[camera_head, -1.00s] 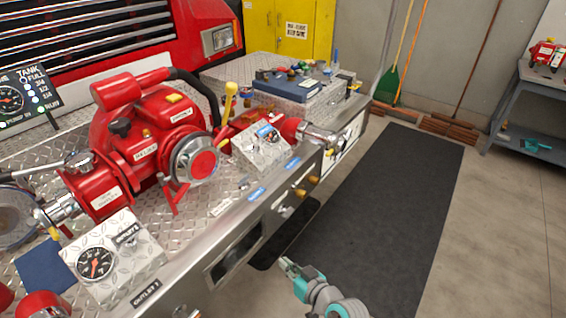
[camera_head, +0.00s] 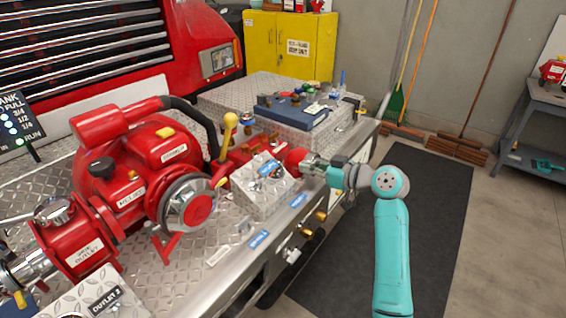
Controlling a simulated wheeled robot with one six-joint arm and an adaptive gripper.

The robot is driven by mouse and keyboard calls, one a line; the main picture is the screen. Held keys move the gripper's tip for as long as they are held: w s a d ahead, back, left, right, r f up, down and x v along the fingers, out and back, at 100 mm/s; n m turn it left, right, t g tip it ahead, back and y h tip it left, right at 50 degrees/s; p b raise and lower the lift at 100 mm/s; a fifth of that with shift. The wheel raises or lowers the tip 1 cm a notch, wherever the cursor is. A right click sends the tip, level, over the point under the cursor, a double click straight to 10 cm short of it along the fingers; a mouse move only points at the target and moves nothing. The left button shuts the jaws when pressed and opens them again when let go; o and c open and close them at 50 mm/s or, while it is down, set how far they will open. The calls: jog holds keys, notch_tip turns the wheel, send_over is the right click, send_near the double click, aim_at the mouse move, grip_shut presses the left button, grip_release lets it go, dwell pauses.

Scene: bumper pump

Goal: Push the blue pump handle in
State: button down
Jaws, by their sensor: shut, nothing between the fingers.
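I cannot make out a blue pump handle with certainty. Blue labels, one nearer (camera_head: 258,238) and one farther (camera_head: 298,200), sit along the bumper edge, above several small pull knobs on its front face. One knob is brass (camera_head: 307,233) and one is white (camera_head: 293,256). The red pump (camera_head: 125,185) stands on the diamond-plate deck. My gripper (camera_head: 316,167) is shut and empty, at the far right end of the bumper by the red and silver outlet fitting (camera_head: 296,158). It is above the knobs; whether it touches the fitting cannot be told.
A raised box with a blue case (camera_head: 292,108) is at the back. The dark floor mat (camera_head: 430,215) right of the bumper is clear.

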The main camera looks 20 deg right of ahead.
send_near(266, 165)
notch_tip(266, 165, up, 2)
jog(key=w+a, duration=0.2)
jog(key=w, duration=0.1)
jog(key=shift+w+a+f, duration=0.25)
jog(key=shift+w+f, duration=0.05)
jog(key=shift+f, duration=0.3)
jog(key=shift+w+a+f, duration=0.25)
jog(key=shift+f, duration=0.35)
jog(key=shift+w+a+f, duration=0.3)
jog(key=shift+f, duration=0.35)
